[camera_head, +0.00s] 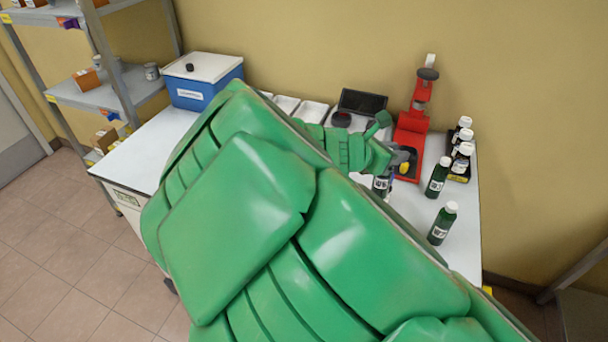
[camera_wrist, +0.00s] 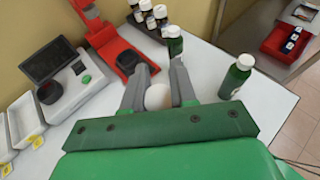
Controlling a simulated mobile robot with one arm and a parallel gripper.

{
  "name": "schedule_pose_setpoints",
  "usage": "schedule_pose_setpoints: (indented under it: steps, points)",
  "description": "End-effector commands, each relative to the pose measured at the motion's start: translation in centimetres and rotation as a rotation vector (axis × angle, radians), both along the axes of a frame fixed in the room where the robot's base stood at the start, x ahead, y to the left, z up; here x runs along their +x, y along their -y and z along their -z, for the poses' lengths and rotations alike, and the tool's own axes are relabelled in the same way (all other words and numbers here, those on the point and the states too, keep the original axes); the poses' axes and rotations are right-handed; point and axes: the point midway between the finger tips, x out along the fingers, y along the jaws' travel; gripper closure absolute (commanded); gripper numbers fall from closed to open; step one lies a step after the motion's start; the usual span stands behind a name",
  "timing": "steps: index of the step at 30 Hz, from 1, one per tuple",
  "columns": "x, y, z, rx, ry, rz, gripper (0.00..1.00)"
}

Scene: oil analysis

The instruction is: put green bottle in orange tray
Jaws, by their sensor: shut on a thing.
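My gripper (camera_wrist: 158,92) is shut on a bottle with a white cap (camera_wrist: 158,97), seen from above between the two fingers. Two other green bottles stand upright on the white table, one farther back (camera_head: 437,178) and one nearer the front (camera_head: 442,224).
A red stand (camera_head: 411,128) is close behind my gripper. Several white-capped bottles (camera_head: 463,140) stand at the table's back right. A balance-like device (camera_wrist: 62,80), white trays (camera_wrist: 24,120) and a blue box (camera_head: 204,90) are to the left. A gap separates the table from the grey side surface (camera_wrist: 245,38).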

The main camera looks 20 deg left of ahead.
Motion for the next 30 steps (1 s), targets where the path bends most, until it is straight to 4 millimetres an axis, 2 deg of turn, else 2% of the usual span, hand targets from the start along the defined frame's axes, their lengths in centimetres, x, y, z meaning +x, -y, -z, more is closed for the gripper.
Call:
schedule_pose_setpoints:
  steps: [1, 3, 9, 18, 24, 30]
  points:
    - [0.6, -2.2, 0.1, 0.001, 0.000, -0.029, 1.00]
    - [1.2, -4.9, 0.3, 0.000, -0.002, -0.064, 1.00]
    - [2.4, -12.6, 0.4, 0.001, -0.002, -0.158, 1.00]
    - [2.9, -23.2, 0.6, 0.012, -0.005, -0.282, 1.00]
    - [2.7, -27.8, 0.6, 0.021, -0.006, -0.333, 1.00]
    - [2.6, -29.5, 0.8, 0.024, -0.008, -0.351, 1.00]
